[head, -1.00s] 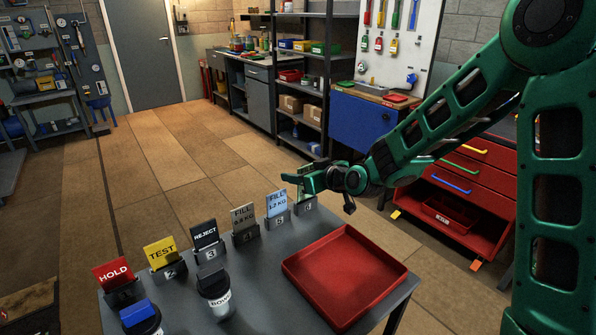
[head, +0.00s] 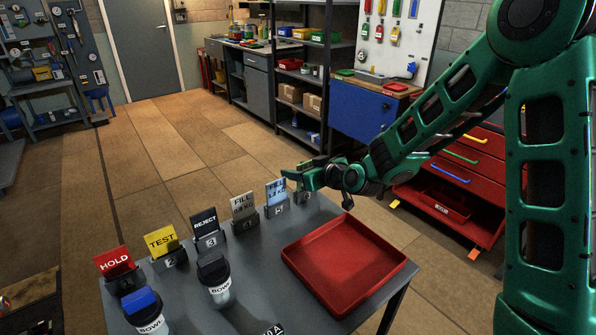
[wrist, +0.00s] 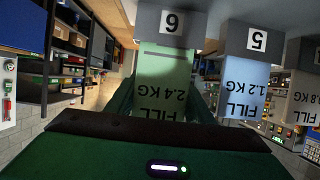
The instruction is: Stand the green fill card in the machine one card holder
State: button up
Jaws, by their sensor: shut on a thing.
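The green fill card (wrist: 163,82), marked FILL 2.4 KG, shows upside down in the wrist view at the holder numbered 6 (wrist: 172,25). My gripper (head: 290,176) is shut on this card, with a finger on each side of it. In the head view the gripper hides most of the card above holder 6 (head: 304,198) at the far end of the grey table. I cannot tell whether the card's lower edge is still inside the holder. I cannot make out the machine one card holder in these views.
A blue FILL 1.2 KG card (head: 276,192) stands close beside, in holder 5. A red tray (head: 345,262) and two BOWL-labelled jars (head: 222,290) occupy the table.

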jog(key=shift+f, duration=0.9)
dwell(0.3)
jog(key=o, duration=1.1)
jog(key=v, duration=1)
jog(key=shift+s+d, duration=0.2)
jog(key=shift+d, duration=0.05)
